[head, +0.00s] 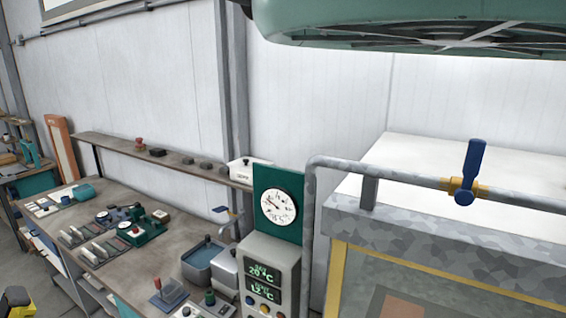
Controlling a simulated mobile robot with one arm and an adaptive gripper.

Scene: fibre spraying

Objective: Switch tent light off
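No tent light or light switch can be clearly made out. A box-like enclosure (440,238) with a mottled grey metal frame and white top stands at the right and may be the tent; its lower part is cut off. A grey pipe (405,176) runs along its upper edge, with a blue-handled valve (471,172) on a yellow fitting. A grey control unit (268,262) with green digital readouts and small buttons stands left of the enclosure. A round white dial gauge (279,207) on a green panel is above it.
A long workbench (165,245) holds small instruments, a blue-grey basin (205,258) and a green device (143,228). A wall shelf (120,146) carries small items and a white box (243,170). A large green rounded body (400,18) hangs across the top right.

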